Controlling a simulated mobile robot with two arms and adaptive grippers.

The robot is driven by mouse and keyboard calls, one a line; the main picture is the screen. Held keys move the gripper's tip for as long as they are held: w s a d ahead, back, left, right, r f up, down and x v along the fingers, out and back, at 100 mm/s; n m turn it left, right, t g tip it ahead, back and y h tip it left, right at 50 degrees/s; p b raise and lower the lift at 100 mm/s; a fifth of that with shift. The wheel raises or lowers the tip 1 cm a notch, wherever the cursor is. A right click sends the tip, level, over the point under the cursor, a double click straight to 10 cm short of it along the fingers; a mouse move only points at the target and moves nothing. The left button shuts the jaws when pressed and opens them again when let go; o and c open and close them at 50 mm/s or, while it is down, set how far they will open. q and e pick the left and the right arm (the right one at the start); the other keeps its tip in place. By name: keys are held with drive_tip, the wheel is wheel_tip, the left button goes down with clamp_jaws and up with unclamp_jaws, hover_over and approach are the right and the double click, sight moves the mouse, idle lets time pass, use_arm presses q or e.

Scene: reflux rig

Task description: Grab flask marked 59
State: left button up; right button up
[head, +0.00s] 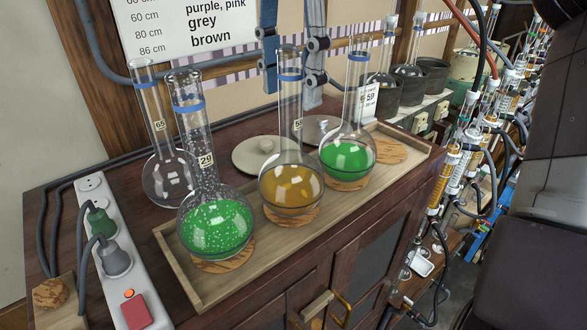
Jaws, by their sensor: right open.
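An amber flask (291,186) stands upright on a cork ring in the wooden tray (192,283). The tag on its neck starts with 5; I cannot read the second digit surely. My right gripper (290,92) comes down from the top, open, its blue-grey fingers on either side of this flask's neck. I cannot tell whether they touch it. A speckled green flask marked 29 (215,224) stands to the left. My left gripper is not in view.
A clear flask marked 65 (169,178) stands behind the 29 flask. A round pale lid (259,156) lies behind the amber flask. An empty cork ring (392,150) lies at the tray's right end. A power strip (110,235) with plugs lies at left.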

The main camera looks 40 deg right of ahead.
sight(290, 124)
drive_tip(key=shift+s+a+f, duration=0.2)
drive_tip(key=shift+f, duration=0.5)
drive_tip(key=shift+f+p, duration=0.3)
wheel_tip(290, 124, down, 3)
drive_tip(key=shift+w+d+f+p, duration=0.15)
drive_tip(key=shift+p, duration=0.35)
drive_tip(key=shift+f, duration=0.6)
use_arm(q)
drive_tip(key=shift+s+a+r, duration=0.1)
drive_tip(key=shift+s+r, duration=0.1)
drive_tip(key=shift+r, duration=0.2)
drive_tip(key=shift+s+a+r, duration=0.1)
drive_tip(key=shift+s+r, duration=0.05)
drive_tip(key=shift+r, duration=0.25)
use_arm(e)
drive_tip(key=shift+c, duration=0.2)
drive_tip(key=c, duration=1)
clamp_jaws()
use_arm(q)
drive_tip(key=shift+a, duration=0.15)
use_arm(e)
drive_tip(key=shift+r, duration=0.1)
